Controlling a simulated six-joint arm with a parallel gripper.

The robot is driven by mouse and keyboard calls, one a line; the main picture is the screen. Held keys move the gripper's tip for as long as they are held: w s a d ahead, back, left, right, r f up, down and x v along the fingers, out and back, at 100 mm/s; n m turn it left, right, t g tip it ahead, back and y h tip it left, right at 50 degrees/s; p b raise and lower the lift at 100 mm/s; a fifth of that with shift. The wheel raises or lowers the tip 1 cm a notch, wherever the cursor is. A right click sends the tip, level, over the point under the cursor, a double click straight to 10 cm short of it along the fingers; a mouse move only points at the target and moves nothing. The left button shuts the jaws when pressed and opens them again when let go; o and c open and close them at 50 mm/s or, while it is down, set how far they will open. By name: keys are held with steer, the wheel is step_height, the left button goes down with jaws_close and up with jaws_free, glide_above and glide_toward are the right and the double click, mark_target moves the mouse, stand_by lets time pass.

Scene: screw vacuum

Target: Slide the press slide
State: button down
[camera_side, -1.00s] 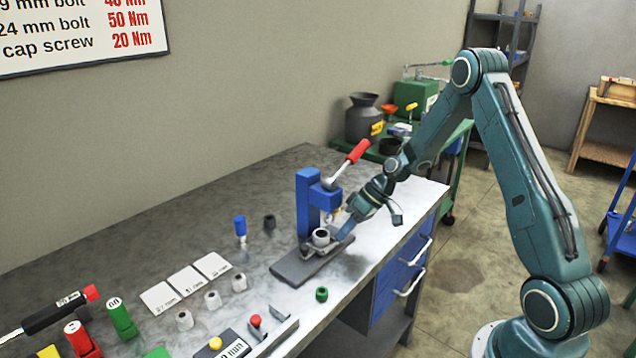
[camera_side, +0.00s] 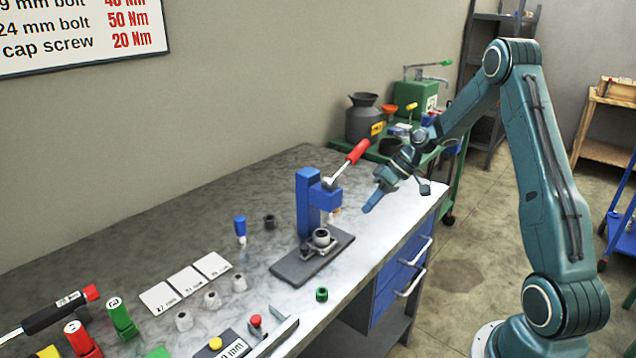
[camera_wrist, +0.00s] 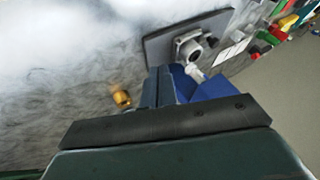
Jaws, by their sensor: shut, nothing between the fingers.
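The press has a blue column (camera_side: 308,202), a red-handled lever (camera_side: 357,152) and a dark grey base plate (camera_side: 300,268). The press slide (camera_side: 318,247) sits on the plate in front of the column and carries a grey ring-shaped part (camera_side: 321,237). The slide also shows in the wrist view (camera_wrist: 188,48), beyond my fingers. My gripper (camera_side: 370,207) is shut and empty, above the bench to the right of the press, apart from the slide. Its fingers (camera_wrist: 158,75) point toward the plate in the wrist view.
A brass part (camera_wrist: 122,98) lies on the bench near the press. A green ring (camera_side: 322,295) stands near the front edge. A blue-topped tool (camera_side: 240,228), white cards (camera_side: 185,281) and several grey sockets (camera_side: 212,299) lie left.

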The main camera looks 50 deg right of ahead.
steer(key=shift+v, duration=1.4)
steer(key=c, duration=1.5)
jaws_free()
steer(key=shift+r, duration=0.3)
steer(key=shift+o, duration=1.2)
step_height(320, 180, up, 17)
steer(key=w+a+g+h, duration=0.1)
steer(key=w+a, duration=0.1)
steer(key=w+a+f+m+h, duration=0.1)
steer(key=w+a, duration=0.2)
steer(key=w+a+m+g+h, duration=0.1)
steer(key=w+a, duration=0.1)
steer(key=a, duration=0.1)
steer(key=shift+w+a+f+g+h, duration=0.25)
steer(key=shift+w+f+g+h, duration=0.05)
steer(key=shift+w+h, duration=0.1)
steer(key=a+r+m+g+h, duration=0.2)
steer(key=a+m, duration=0.1)
steer(key=a, duration=0.8)
step_height(320, 180, down, 11)
steer(key=shift+f, duration=0.2)
